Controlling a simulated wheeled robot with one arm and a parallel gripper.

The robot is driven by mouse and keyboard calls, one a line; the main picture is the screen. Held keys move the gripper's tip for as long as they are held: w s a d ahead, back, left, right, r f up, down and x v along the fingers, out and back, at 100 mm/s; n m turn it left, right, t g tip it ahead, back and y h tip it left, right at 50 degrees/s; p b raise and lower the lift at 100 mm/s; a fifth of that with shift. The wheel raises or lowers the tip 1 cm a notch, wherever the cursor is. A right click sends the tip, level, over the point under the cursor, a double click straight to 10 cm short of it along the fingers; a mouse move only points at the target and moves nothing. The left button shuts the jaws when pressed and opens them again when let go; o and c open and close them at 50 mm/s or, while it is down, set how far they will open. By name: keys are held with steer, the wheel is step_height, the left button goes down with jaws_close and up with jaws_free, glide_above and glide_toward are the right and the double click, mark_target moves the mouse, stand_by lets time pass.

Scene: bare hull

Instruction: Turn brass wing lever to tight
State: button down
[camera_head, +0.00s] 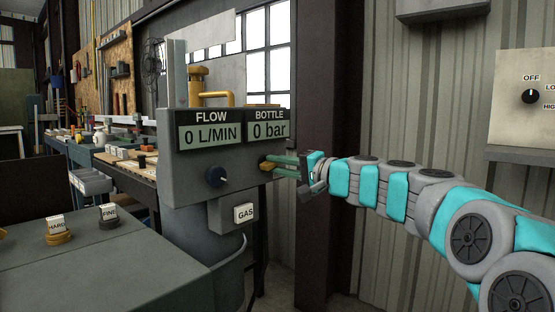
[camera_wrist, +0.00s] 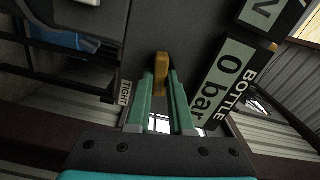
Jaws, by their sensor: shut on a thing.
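The brass wing lever (camera_wrist: 161,72) sits on the grey gas panel (camera_head: 180,165), on its right side below the "BOTTLE 0 bar" display (camera_head: 269,130). In the head view only a small brass bit (camera_head: 266,164) shows at the fingertips. My gripper (camera_head: 274,162) reaches in from the right with green fingers. In the wrist view the fingers (camera_wrist: 161,84) are shut on the lever, one on each side. The lever's base is partly hidden by the fingers.
A dark knob (camera_head: 217,176) and a "GAS" tag (camera_head: 244,213) are on the panel's lower part. A bench (camera_head: 110,262) with "HARD" and "FINE" pieces stands at left. A wall box with an "OFF" dial (camera_head: 530,96) hangs at right.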

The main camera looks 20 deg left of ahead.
steer(key=shift+m+p, duration=0.7)
steer(key=shift+m, duration=0.5)
steer(key=shift+f, duration=0.1)
steer(key=c, duration=0.8)
jaws_free()
steer(key=shift+d, duration=0.1)
steer(key=v, duration=0.7)
steer(key=shift+d+b, duration=0.35)
steer(key=shift+b, duration=0.1)
steer(key=shift+s, duration=0.15)
